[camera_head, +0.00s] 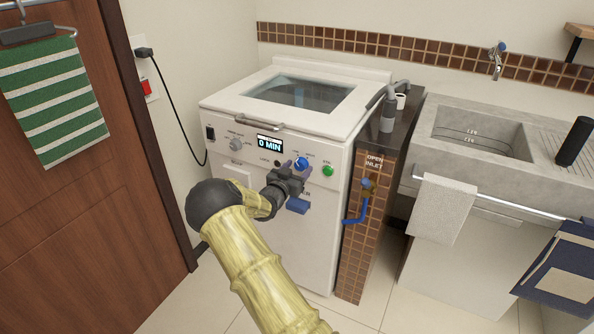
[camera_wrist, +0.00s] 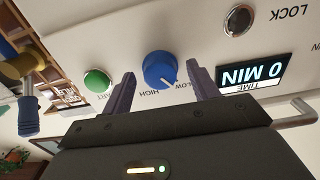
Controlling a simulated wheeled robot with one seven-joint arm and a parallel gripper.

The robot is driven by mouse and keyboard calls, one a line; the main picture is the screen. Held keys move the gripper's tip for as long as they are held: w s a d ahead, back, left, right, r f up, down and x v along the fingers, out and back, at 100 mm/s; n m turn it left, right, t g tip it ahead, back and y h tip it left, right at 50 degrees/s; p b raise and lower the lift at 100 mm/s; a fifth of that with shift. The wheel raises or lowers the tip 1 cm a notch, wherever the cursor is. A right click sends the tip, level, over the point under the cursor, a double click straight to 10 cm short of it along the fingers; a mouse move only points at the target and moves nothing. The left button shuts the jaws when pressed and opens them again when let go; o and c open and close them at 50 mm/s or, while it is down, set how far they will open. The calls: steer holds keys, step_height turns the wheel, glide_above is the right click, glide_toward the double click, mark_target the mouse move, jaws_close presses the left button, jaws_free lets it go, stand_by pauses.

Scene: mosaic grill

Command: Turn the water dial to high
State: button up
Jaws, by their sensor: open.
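The water dial is a round blue knob (camera_head: 301,163) on the sloped front panel of a white top-lid washer (camera_head: 225,103). In the wrist view the blue dial (camera_wrist: 157,68) sits between the two fingers, beside LOW and HIGH labels. A pale pointer mark faces the label side, near LOW, but its exact setting is hard to tell. My gripper (camera_head: 291,168) is open at the panel. Its fingers (camera_wrist: 162,72) stand on either side of the dial with gaps, and do not seem to touch it.
A green button (camera_head: 327,170) lies close to the dial, and a display (camera_head: 269,143) reads 0 MIN. A grey knob (camera_head: 236,144) is further left. A tiled pillar (camera_head: 352,240) with a blue-handled inlet valve (camera_head: 357,211) stands right of the washer.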

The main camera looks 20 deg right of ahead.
steer(key=c, duration=1)
